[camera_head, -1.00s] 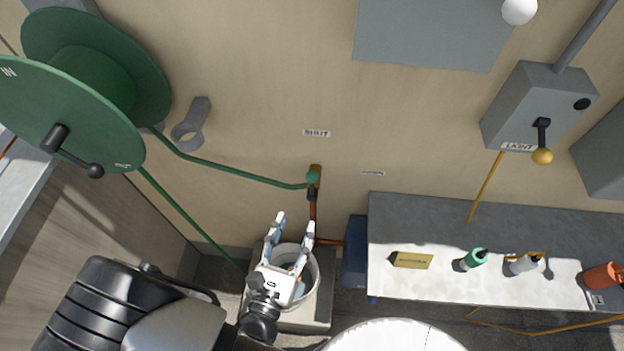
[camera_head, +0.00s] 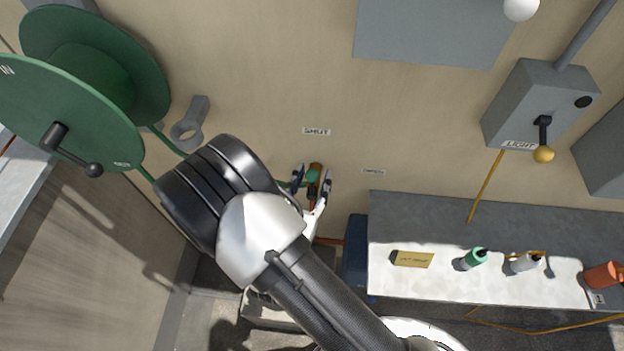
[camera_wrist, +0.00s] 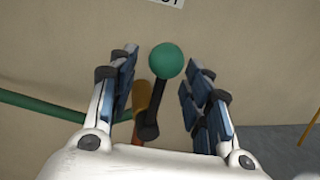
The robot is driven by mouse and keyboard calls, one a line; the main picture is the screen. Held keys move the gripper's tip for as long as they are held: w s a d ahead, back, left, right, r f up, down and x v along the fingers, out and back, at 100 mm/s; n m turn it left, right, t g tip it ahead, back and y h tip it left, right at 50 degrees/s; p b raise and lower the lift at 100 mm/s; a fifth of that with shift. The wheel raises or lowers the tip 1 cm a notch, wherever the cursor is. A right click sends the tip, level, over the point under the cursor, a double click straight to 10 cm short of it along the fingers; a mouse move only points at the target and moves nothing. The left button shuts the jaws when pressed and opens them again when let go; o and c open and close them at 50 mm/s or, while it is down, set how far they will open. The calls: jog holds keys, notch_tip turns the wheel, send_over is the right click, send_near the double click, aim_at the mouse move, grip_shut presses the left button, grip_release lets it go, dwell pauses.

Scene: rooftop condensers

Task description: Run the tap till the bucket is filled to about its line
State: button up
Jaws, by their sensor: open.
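My gripper (camera_head: 313,177) is open, with one finger on each side of the knob. In the wrist view the gripper (camera_wrist: 160,80) shows a gap between both fingers and the knob. The bucket and the water level in it are hidden behind my arm in the head view.
A green hose reel (camera_head: 85,85) stands at the left. A light switch box (camera_head: 538,105) is on the wall.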

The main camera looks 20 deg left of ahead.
grip_shut()
dwell(0.5)
